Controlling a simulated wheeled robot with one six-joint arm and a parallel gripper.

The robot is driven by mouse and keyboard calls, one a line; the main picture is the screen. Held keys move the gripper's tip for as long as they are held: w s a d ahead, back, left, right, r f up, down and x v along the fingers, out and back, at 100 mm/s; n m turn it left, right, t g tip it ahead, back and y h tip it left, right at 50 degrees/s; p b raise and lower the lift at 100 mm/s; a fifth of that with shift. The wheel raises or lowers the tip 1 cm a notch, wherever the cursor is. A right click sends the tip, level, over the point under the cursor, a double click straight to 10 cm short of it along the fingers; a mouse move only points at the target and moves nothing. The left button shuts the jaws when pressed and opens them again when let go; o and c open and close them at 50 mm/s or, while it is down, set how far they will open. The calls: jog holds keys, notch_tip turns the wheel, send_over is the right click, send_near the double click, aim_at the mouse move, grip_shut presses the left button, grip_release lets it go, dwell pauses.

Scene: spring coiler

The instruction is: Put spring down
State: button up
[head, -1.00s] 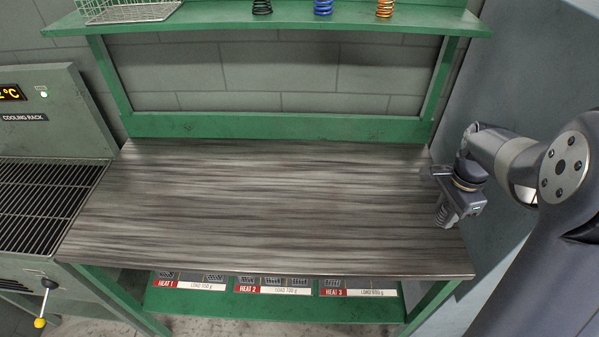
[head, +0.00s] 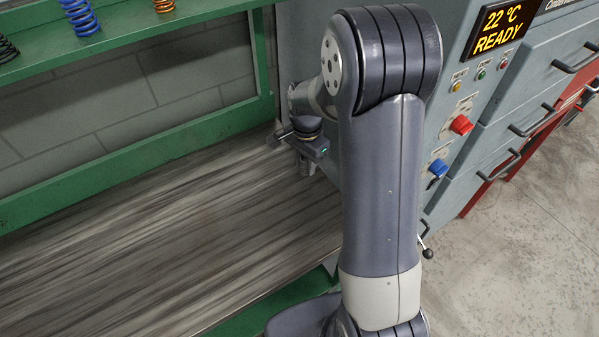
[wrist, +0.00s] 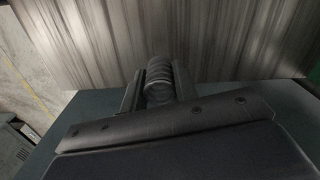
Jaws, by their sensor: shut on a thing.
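In the wrist view a grey coil spring (wrist: 159,82) sits between the two fingers of my gripper (wrist: 157,92), which is shut on it. In the head view my gripper (head: 308,158) is at the right end of the wood-grain bench top (head: 160,235), and the spring (head: 308,168) hangs below it, partly hidden by my arm. In the wrist view the bench top (wrist: 200,38) lies beyond the spring. I cannot tell whether the spring touches it.
Blue (head: 80,17) and black (head: 7,48) springs stand on the green shelf (head: 130,45) above the bench, with an orange one (head: 164,5). A grey machine with a READY display (head: 500,27) stands right of the bench. The visible bench top is bare.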

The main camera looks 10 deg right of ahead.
aim_at(305, 174)
jog(key=shift+f, duration=2.45)
jog(key=shift+f, duration=0.1)
jog(key=o, duration=1)
notch_tip(305, 174, up, 12)
jog(key=shift+r+b, duration=0.1)
jog(key=shift+b, duration=0.35)
